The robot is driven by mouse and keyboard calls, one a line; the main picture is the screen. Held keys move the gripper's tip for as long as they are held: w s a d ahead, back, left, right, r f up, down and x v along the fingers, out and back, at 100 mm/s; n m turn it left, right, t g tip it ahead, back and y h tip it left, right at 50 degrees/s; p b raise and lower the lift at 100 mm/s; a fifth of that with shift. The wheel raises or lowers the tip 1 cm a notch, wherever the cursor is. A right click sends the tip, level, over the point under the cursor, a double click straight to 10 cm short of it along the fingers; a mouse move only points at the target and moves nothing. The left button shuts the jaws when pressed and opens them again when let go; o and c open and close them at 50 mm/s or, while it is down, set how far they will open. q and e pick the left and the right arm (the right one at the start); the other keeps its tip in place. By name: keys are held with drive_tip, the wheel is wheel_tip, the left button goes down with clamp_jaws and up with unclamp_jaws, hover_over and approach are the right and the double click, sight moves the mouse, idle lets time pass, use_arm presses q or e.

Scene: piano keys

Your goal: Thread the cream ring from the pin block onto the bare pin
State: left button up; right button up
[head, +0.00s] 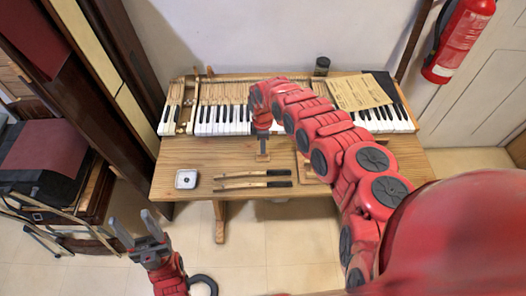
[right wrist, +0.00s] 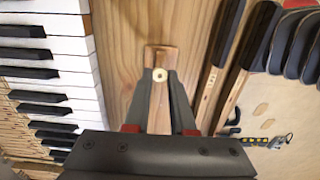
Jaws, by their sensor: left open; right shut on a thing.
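The cream ring (right wrist: 160,75) shows in the right wrist view as a small pale disc with a dark centre. My right gripper (right wrist: 160,82) is shut on it. The fingertips lie over a narrow wooden block (right wrist: 161,53), which looks like the pin block. I cannot tell whether a pin passes through the ring, or how high it is. In the head view my right gripper (head: 262,132) points down over the same block (head: 263,157); the ring is too small to see there. I cannot make out the bare pin. My left gripper (head: 136,223) is open and empty, in front of the table.
A piano keyboard (head: 225,120) runs along the back of the wooden table (head: 175,158). A board with tools (right wrist: 262,105) is at right in the right wrist view.

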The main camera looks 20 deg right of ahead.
drive_tip(key=shift+r+p, duration=0.3)
drive_tip(key=shift+r, duration=0.2)
drive_tip(key=shift+r, duration=0.1)
wheel_tip(320, 180, up, 6)
drive_tip(key=p, duration=0.4)
drive_tip(key=shift+p, duration=0.3)
